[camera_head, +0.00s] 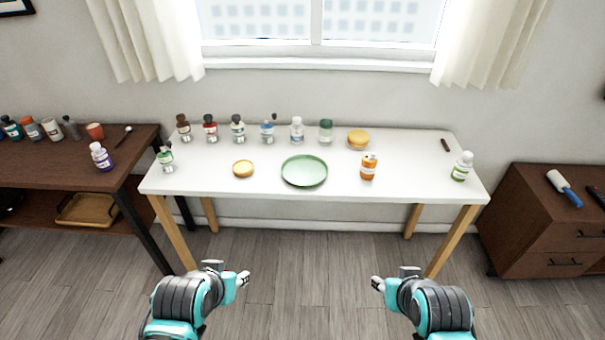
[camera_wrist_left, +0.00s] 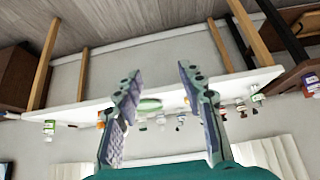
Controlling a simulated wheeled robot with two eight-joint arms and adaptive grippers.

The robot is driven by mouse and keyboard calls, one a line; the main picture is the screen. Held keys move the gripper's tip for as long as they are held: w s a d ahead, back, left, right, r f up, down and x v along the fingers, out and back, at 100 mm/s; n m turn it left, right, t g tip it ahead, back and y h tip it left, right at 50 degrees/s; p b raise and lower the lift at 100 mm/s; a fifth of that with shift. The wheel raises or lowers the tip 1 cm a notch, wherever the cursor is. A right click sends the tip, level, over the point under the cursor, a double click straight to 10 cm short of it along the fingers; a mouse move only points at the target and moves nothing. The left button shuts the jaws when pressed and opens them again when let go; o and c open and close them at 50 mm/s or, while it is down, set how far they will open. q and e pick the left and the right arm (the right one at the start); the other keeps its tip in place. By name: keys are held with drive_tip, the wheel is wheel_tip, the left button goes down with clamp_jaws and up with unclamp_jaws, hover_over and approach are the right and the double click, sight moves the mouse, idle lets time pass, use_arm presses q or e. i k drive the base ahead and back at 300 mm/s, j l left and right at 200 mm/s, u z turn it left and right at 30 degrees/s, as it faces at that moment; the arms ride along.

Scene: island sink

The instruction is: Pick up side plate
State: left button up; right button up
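A round pale green plate (camera_head: 304,171) lies flat near the front middle of the white table. It also shows between my fingers in the left wrist view (camera_wrist_left: 150,105), small and upside down. My left gripper (camera_head: 243,278) is in front of the table, apart from it, over the floor. The left wrist view shows its two fingers (camera_wrist_left: 155,85) spread with nothing between them. My right gripper (camera_head: 377,284) is likewise in front of the table, and touches nothing; its fingers are too small to read.
A small yellow dish (camera_head: 243,169) is left of the plate and an orange bottle (camera_head: 368,167) is right of it. Several bottles and a yellow round item (camera_head: 358,139) line the back. A dark shelf (camera_head: 75,180) stands left, a brown cabinet (camera_head: 540,225) right.

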sight(304, 171)
drive_tip(key=i+u, duration=0.1)
drive_tip(key=u, duration=0.65)
drive_tip(key=i+l+u, duration=0.15)
drive_tip(key=l+u, duration=0.15)
drive_tip(key=i+l+u, duration=0.15)
drive_tip(key=l+u, duration=0.15)
drive_tip(key=l, duration=0.2)
drive_tip(key=l+u, duration=0.3)
drive_tip(key=i+l, duration=0.1)
drive_tip(key=l, duration=0.7)
drive_tip(key=i+l+u, duration=0.1)
drive_tip(key=l, duration=0.35)
